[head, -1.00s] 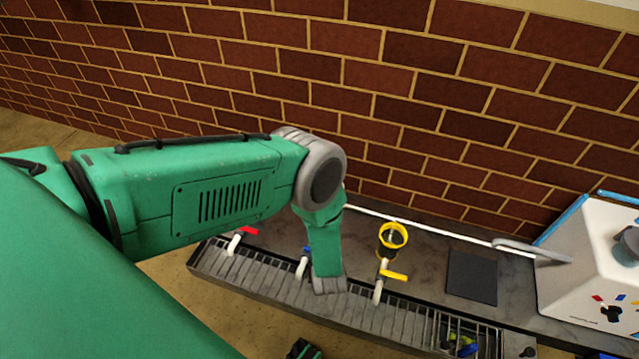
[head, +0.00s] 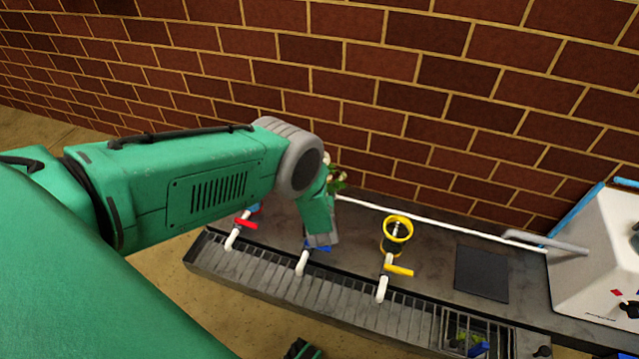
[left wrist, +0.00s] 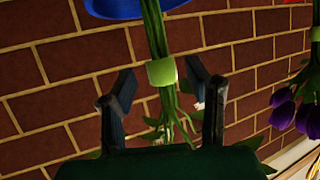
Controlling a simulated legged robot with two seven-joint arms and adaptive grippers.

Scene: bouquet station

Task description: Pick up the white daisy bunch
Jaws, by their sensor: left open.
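The white daisy bunch (head: 335,178) shows in the head view as small white blooms and green leaves, just behind my left forearm by the wall. In the left wrist view, green stems with a pale green band (left wrist: 161,72) run between the two fingers of my left gripper (left wrist: 160,84). The fingers stand apart on either side of the stems. I cannot tell whether they touch. In the head view the left gripper is hidden behind my arm. My right gripper is not in view.
A blue ring (left wrist: 140,8) is around the stems' upper end. Purple flowers (left wrist: 295,108) are at the right. The counter (head: 435,270) has a yellow ring holder (head: 397,229), several taps, a dark square pad (head: 482,273) and a drain grate. A brick wall stands behind.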

